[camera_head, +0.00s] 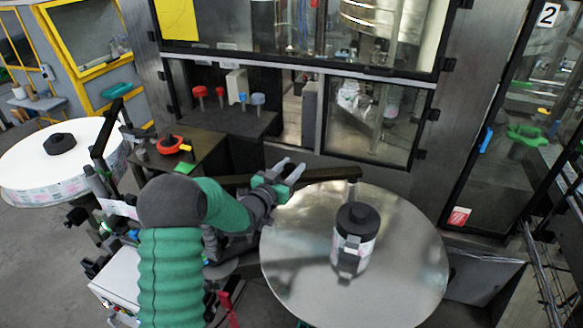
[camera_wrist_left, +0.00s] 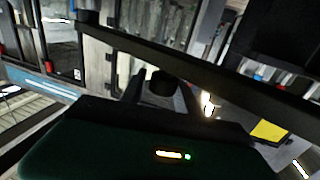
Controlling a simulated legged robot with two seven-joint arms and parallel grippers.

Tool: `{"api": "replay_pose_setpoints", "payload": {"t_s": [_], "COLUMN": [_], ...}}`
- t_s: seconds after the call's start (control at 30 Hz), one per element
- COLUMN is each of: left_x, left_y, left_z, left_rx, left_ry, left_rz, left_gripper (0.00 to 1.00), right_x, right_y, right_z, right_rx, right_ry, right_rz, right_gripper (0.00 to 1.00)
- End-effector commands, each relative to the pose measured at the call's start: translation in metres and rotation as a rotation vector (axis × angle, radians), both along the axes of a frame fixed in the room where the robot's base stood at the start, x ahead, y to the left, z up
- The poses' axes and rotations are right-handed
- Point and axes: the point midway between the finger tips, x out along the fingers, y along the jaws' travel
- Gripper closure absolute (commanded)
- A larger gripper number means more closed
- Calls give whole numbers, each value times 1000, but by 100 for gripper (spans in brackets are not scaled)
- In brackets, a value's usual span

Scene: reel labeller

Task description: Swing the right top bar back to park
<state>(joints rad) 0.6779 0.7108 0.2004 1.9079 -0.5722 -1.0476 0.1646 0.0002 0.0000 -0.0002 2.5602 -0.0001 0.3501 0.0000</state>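The right top bar (camera_head: 328,174) is a dark, nearly level bar whose free end reaches over the back edge of the bare metal right disc (camera_head: 400,260). In the left wrist view the bar (camera_wrist_left: 200,64) runs diagonally across the picture, beyond the fingers. My left gripper (camera_head: 288,169) is at the bar, left of its free end, with its pale fingers apart. In the left wrist view the dark fingers (camera_wrist_left: 162,95) also stand apart. I cannot tell whether they touch the bar. My right gripper is not in view.
A black-capped core (camera_head: 352,238) with a label roll stands on the disc. A white reel (camera_head: 30,165) lies at the left with another dark bar (camera_head: 106,135) near it. The machine's glass-fronted cabinet (camera_head: 375,120) stands close behind. A red ring (camera_head: 169,145) lies on the ledge.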

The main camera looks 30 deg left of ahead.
Motion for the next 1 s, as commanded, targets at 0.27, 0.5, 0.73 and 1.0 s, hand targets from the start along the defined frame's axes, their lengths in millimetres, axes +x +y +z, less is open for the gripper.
{"api": "replay_pose_setpoints", "payload": {"t_s": [0.27,0.5,0.73,1.0], "left_x": [0,-1,-1,-1], "left_y": [-1,0,0,0], "left_z": [-1,-1,-1,-2], "left_rx": [0,0,0,0], "left_ry": [2,3,4,5], "left_rz": [-1,1,-1,-1], "left_gripper": [100,100,100,100], "right_x": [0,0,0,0], "right_y": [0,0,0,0], "right_z": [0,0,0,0], "right_rx": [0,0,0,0], "right_ry": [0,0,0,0], "right_rz": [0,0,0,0], "right_gripper": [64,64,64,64]}}
